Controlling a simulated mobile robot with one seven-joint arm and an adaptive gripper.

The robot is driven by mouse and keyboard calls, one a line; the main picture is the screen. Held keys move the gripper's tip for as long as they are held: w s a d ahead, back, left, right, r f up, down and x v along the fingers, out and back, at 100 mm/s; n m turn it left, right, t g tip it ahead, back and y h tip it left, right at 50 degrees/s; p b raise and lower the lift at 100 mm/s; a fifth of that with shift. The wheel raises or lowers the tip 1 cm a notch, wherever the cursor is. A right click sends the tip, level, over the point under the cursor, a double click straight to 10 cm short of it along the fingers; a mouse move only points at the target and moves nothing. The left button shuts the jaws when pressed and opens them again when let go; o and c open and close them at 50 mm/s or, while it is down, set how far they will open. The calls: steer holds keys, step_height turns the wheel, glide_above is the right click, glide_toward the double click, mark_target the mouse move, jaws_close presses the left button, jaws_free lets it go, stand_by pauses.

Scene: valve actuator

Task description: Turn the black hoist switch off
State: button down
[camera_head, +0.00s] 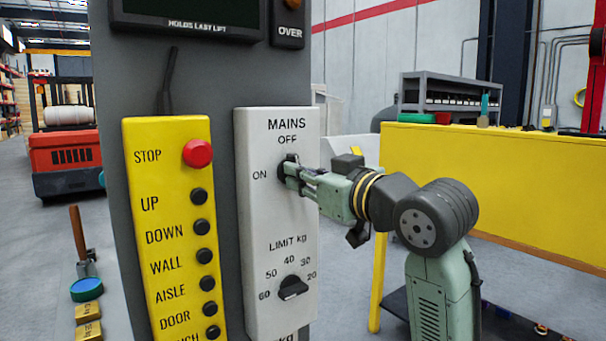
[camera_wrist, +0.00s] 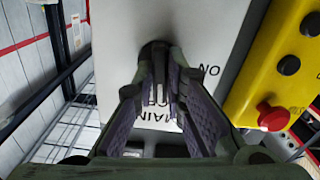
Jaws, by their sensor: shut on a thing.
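The black hoist switch (camera_head: 282,170) is a round knob on the white MAINS panel (camera_head: 277,212), with OFF printed above it and ON to its left. My gripper (camera_head: 292,172) reaches it from the right and is shut on it. In the wrist view, the fingers (camera_wrist: 160,85) close in on the dark knob (camera_wrist: 154,52) from both sides, with the ON and MAINS lettering beside and below them. The fingers cover most of the knob's handle, so I cannot tell which mark it points to.
Below is a black LIMIT kg knob (camera_head: 292,288). Left of the panel is a yellow button box (camera_head: 172,240) with a red STOP button (camera_head: 198,153) and several black buttons. A yellow barrier (camera_head: 490,190) stands behind my arm at the right.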

steer(key=shift+m, duration=0.6)
steer(key=c, duration=1.6)
jaws_free()
steer(key=shift+c, duration=0.2)
steer(key=v, duration=1.2)
